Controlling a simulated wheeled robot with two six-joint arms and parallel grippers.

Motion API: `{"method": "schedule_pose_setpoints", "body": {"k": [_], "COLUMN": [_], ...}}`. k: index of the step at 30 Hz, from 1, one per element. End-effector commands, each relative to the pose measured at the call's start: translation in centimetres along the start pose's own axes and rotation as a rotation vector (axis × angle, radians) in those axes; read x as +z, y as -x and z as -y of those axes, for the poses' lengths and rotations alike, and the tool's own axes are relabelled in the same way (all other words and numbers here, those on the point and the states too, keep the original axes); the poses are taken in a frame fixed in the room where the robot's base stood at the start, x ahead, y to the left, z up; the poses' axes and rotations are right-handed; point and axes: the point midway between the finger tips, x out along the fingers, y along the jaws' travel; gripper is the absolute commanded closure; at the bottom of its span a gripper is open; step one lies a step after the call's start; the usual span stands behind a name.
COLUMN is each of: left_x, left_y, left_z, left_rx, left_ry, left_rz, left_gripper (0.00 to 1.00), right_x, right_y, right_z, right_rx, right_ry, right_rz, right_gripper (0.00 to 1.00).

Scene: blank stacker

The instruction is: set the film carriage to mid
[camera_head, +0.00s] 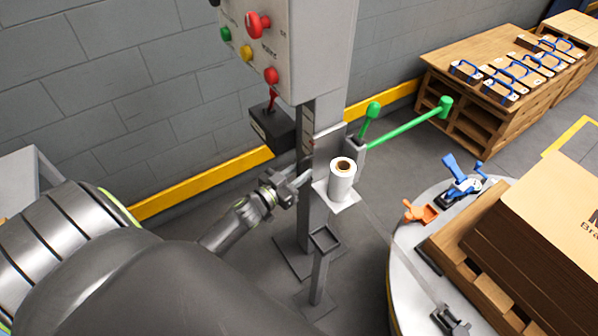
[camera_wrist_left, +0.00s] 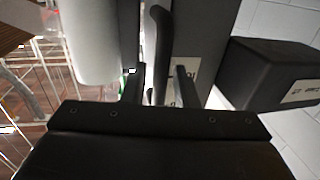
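The film carriage (camera_head: 325,190) is a pale plate on the grey mast (camera_head: 316,215), carrying an upright white film roll (camera_head: 342,182). My left gripper (camera_head: 300,183) is beside the mast, at about the plate's height. In the left wrist view, my left gripper's fingers (camera_wrist_left: 160,88) stand apart. A dark curved handle (camera_wrist_left: 159,40) shows between them, with gaps visible; contact cannot be told. The film roll (camera_wrist_left: 88,40) is left of the fingers in that view. A small label (camera_wrist_left: 184,72) on the mast is partly hidden by a finger. My right gripper is not in view.
A control panel (camera_head: 290,45) with coloured buttons is above, and a dark box (camera_head: 272,130) with a red lever is on the mast. A round turntable (camera_head: 405,260) with stacked cartons (camera_head: 540,220) stands at right.

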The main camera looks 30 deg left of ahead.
Motion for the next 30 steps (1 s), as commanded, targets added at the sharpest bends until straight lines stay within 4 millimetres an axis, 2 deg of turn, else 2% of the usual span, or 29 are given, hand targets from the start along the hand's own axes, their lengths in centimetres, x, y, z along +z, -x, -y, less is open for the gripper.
{"method": "schedule_pose_setpoints", "body": {"k": [12,16,20,30], "left_x": [0.1,0.1,0.2,0.3], "left_y": [0.1,0.8,2.9,10.7], "left_z": [0.0,0.1,0.1,0.0], "left_rx": [-0.001,-0.001,-0.001,0.000], "left_ry": [-0.001,0.000,-0.002,0.000], "left_rz": [0.002,0.003,0.006,0.005], "left_gripper": [0.71,0.71,0.71,0.71], "right_x": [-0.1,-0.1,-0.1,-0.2], "right_y": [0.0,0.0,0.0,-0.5], "right_z": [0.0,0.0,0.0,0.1], "right_rx": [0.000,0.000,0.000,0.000], "right_ry": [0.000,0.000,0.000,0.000], "right_rz": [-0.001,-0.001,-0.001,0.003], "right_gripper": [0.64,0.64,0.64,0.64]}}
